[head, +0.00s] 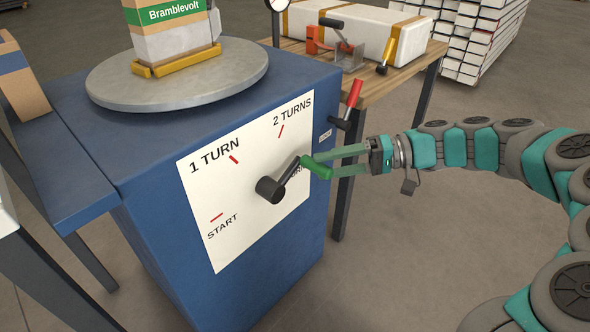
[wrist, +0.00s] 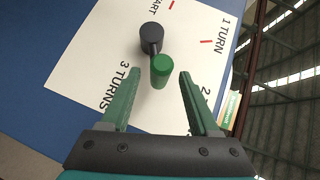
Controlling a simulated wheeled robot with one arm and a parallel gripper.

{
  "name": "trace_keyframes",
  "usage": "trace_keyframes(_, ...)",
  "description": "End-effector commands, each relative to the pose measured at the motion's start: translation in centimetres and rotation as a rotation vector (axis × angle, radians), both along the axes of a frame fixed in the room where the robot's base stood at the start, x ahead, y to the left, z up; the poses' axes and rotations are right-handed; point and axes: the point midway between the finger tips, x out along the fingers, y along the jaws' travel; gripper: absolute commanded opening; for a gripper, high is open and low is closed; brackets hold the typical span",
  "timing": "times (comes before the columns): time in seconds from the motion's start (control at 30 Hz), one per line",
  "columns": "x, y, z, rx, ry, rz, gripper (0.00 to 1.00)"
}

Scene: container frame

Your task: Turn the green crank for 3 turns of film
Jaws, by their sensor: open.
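The crank has a dark hub (head: 269,189) on a white dial plate (head: 205,185) on the blue machine's front. Its dark arm points up and right, between the "2 TURNS" mark and the partly hidden "3 TURNS" label. The green handle (head: 316,169) sits at the arm's end and sticks out toward my gripper (head: 323,166). In the wrist view, the green handle (wrist: 161,70) lies between the open fingertips of my gripper (wrist: 159,74), with gaps on both sides.
A turntable (head: 178,80) carrying a strapped Bramblevolt box tops the blue machine (head: 155,205). A red-handled lever (head: 352,98) sticks out at the machine's right side, above my gripper. A wooden bench (head: 375,85) with clamps stands behind. The floor at right is open.

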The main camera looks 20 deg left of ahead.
Motion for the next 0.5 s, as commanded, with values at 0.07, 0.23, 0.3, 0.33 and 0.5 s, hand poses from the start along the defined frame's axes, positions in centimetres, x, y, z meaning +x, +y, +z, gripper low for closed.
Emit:
trace_keyframes(0.07, -0.5, 1.1, -0.2, 0.0, 0.0, 0.001, 0.62)
trace_keyframes(0.23, -1.5, 3.6, -0.8, -0.001, 0.001, 0.004, 0.62)
trace_keyframes(0.3, -1.8, 4.5, -1.1, -0.001, 0.0, 0.004, 0.62)
trace_keyframes(0.33, -1.9, 4.7, -1.1, -0.001, 0.0, 0.004, 0.62)
trace_keyframes(0.5, -2.1, 5.4, -1.3, -0.001, 0.0, 0.001, 0.62)
